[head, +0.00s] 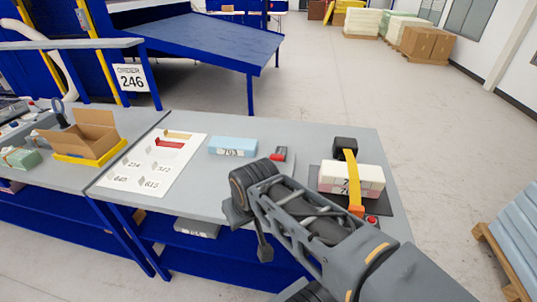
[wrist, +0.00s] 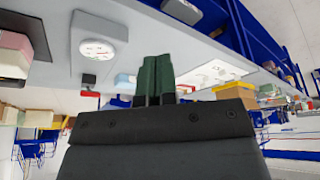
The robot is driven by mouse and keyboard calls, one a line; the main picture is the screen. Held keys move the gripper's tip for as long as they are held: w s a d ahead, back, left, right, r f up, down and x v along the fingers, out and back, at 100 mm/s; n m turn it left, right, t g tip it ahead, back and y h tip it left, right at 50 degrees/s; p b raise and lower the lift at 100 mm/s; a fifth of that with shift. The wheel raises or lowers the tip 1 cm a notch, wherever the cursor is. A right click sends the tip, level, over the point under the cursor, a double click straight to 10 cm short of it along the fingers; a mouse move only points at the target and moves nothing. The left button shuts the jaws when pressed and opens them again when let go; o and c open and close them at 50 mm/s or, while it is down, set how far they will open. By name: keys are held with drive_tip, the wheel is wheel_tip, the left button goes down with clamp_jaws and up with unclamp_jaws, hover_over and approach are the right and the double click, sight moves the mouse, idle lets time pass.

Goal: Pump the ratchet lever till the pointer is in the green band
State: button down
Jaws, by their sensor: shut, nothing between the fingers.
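A white foam block (head: 345,176) with a pink lower layer sits on a dark mat at the table's right end. A yellow-orange strap (head: 350,166) runs over it from a black housing (head: 345,144). The orange ratchet lever (head: 356,210) is at the strap's near end. A white round dial (wrist: 97,48) shows in the wrist view; its pointer and green band are too small to read. My gripper (wrist: 157,75) has green fingers shut together with nothing between them. In the head view my arm stands left of the foam block, apart from the lever, and hides the dial.
A red button (head: 371,221) is beside the lever. A blue block (head: 233,146), a small red-and-black object (head: 279,154) and a label sheet (head: 152,166) lie on the table (head: 205,205). An open cardboard box (head: 90,133) in a yellow tray is at left.

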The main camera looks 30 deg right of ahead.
drive_tip(key=w+d+r+n+g+p, duration=0.1)
drive_tip(key=w+d+r+n+p, duration=0.2)
drive_tip(key=w+d+r+p, duration=0.45)
drive_tip(key=w+d+n+p, duration=0.1)
drive_tip(key=w+d, duration=0.2)
drive_tip(key=d, duration=0.2)
drive_tip(key=w+d+f+n+y+p, duration=0.1)
drive_tip(key=w+d, duration=0.2)
drive_tip(key=d, duration=0.2)
drive_tip(key=w+d+f+n+g+p, duration=0.1)
drive_tip(key=w+d, duration=0.2)
drive_tip(key=d, duration=0.2)
drive_tip(key=shift+d+f+n+y, duration=0.1)
drive_tip(key=shift+d+n+y, duration=0.2)
drive_tip(key=shift+n, duration=0.1)
drive_tip(key=shift+d+f, duration=0.15)
drive_tip(key=shift+d, duration=0.2)
drive_tip(key=shift+f, duration=0.1)
